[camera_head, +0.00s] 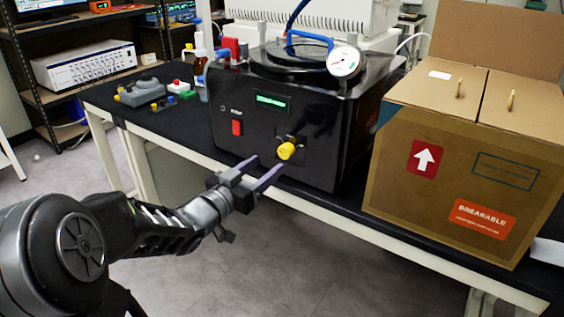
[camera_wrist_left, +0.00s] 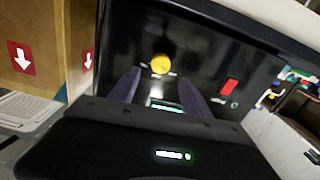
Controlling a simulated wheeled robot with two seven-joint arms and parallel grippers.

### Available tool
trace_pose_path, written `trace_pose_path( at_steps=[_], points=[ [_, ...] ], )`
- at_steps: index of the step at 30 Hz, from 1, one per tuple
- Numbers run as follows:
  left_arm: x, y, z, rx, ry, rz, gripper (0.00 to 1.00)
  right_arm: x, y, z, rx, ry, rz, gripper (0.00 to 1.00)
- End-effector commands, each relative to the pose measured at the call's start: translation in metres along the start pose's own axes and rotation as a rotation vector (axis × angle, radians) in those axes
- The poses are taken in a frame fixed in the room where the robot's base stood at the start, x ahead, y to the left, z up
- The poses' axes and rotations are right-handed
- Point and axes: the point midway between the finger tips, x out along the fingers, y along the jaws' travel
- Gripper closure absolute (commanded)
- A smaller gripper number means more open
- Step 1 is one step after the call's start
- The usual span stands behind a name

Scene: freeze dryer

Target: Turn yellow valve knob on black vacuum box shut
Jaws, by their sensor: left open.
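The black vacuum box (camera_head: 335,150) stands on the dark bench top, with a green display and a red switch (camera_head: 237,127) on its front. The yellow valve knob (camera_head: 286,151) sticks out of the lower right of that front. My left gripper (camera_head: 268,172) is open and empty, in front of the box, a little below and left of the knob. In the left wrist view the knob (camera_wrist_left: 160,64) shows just beyond and between the two spread fingers (camera_wrist_left: 158,88), apart from both. My right gripper is not in view.
A cardboard box (camera_head: 450,150) stands close on the right of the vacuum box. A pressure gauge (camera_head: 344,61) and a blue handle are on top of the vacuum box. Small devices and bottles stand to its left on the bench (camera_head: 100,97). Open floor lies in front.

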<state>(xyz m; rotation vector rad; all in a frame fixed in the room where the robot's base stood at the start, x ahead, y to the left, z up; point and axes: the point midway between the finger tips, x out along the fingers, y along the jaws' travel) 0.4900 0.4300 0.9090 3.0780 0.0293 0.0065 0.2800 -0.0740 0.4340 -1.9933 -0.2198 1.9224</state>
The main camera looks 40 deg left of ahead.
Motion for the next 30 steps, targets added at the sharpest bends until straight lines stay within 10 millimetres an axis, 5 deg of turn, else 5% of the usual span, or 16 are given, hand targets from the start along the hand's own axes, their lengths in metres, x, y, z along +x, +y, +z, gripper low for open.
trace_pose_path(
  at_steps=[11,24,30],
  points=[
    [0.008,0.0,0.002,-0.001,-0.003,-0.001,0.44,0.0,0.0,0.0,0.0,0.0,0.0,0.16],
    [0.069,0.0,0.002,-0.001,-0.003,-0.002,0.44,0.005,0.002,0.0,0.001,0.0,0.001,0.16],
    [0.079,-0.001,0.002,-0.001,-0.004,-0.003,0.44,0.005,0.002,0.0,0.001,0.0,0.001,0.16]
  ],
)
